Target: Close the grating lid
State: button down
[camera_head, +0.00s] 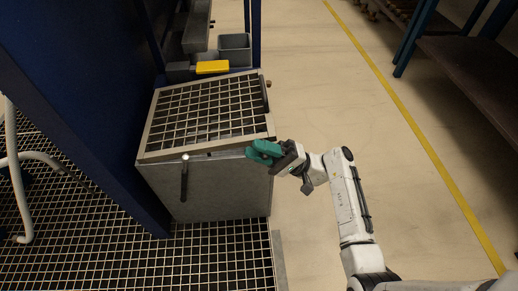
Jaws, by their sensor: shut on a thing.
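The grating lid (205,110), a light metal frame with a square grid, lies over the top of a grey metal box (215,185) left of the middle. It looks nearly flat. I cannot tell whether a small gap stays under its front edge. My gripper (258,151), with teal fingers, is at the lid's front right corner and shut on its edge. The fingers hide that corner and the exact contact.
A dark vertical rod (184,178) stands at the box front. Behind the lid are a yellow block (212,67) and a grey bin (235,48). A blue panel (85,90) borders the left. Floor grating (205,258) lies in front; open floor (345,110) is right.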

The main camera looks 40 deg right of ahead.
jog(key=c, duration=1.1)
grip_release()
jog(key=shift+s+d+r+t, duration=0.15)
jog(key=shift+d+t, duration=0.15)
jog(key=shift+d, duration=0.35)
jog(key=shift+o, duration=0.2)
jog(key=shift+a, duration=0.3)
jog(key=v, duration=1.1)
jog(key=shift+r, duration=0.1)
